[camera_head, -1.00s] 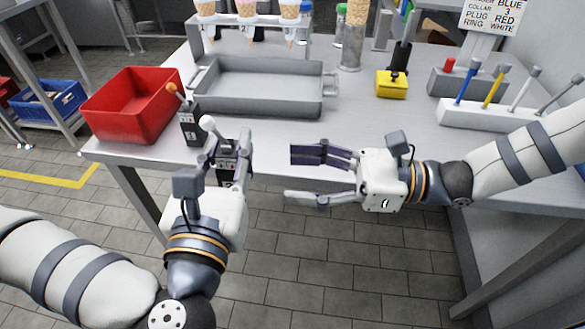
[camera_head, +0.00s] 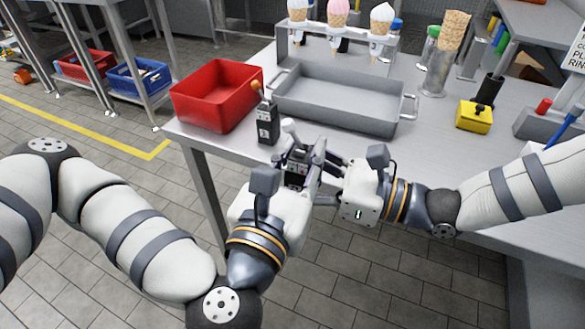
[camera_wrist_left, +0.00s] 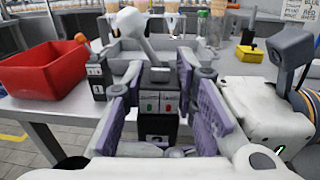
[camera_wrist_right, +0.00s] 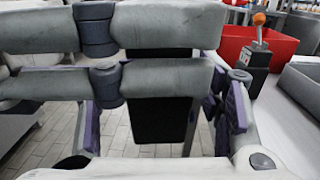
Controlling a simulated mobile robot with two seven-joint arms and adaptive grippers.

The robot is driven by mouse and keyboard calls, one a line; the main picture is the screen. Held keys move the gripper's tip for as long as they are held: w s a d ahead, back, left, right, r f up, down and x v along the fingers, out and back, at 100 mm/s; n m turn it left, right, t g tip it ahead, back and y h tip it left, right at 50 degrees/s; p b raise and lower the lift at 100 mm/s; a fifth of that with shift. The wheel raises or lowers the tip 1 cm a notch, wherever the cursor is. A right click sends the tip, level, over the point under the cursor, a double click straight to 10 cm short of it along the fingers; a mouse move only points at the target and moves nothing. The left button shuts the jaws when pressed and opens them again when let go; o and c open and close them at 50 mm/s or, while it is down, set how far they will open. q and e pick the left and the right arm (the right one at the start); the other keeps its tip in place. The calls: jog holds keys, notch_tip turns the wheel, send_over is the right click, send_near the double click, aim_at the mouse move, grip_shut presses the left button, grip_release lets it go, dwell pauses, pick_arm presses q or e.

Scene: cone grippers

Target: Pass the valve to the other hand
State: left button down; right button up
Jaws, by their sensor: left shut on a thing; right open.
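The valve (camera_head: 297,173) is a black block with small labels and a white ball-ended lever (camera_head: 289,128). My left gripper (camera_head: 299,163) is shut on it and holds it upright off the table's front edge. In the left wrist view, the valve (camera_wrist_left: 158,108) shows red and green marks. My right gripper (camera_head: 322,178) is open, reaching in from the right. In the right wrist view, its purple pads (camera_wrist_right: 165,112) stand on either side of the valve (camera_wrist_right: 160,90), apart from it. My left gripper's grey fingers cross between that camera and the block.
A similar black valve with an orange knob (camera_head: 268,122) stands on the table near the front edge. Behind it are a red bin (camera_head: 213,105) and a grey tray (camera_head: 340,115). A yellow box (camera_head: 473,119) and a cone rack (camera_head: 345,45) stand farther back.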

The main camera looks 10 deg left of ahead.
jog(key=c, duration=1.3)
pick_arm(q)
jog(key=c, duration=1.2)
grip_release()
pick_arm(e)
jog(key=shift+c, duration=0.2)
